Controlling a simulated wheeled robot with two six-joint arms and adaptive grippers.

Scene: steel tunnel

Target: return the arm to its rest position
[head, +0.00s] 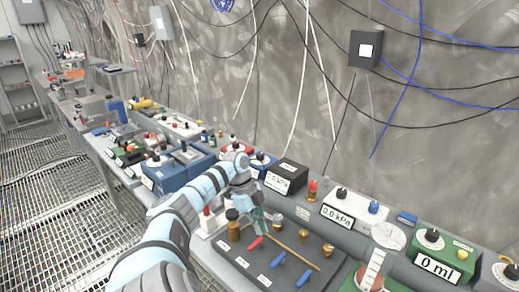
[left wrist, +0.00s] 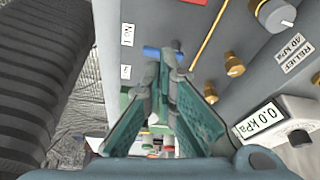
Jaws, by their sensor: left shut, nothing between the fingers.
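My left arm (head: 175,215) reaches in from the lower left over the bench in the head view. Its gripper (head: 260,226) points down over the dark grey valve panel (head: 290,248), close to a red lever (head: 255,243). In the left wrist view the two green-padded fingers of the left gripper (left wrist: 168,62) come together at their tips, with nothing held. A blue lever (left wrist: 153,52) shows just past the fingertips there; whether they touch it I cannot tell. My right gripper is not in view.
The panel has blue levers (head: 279,258), brass knobs and a thin rod (head: 292,244). A 0.0 kPa gauge box (head: 352,212) and a green 0 ml box (head: 440,253) stand to the right. Devices crowd the bench behind. The grated floor (head: 55,210) at left is clear.

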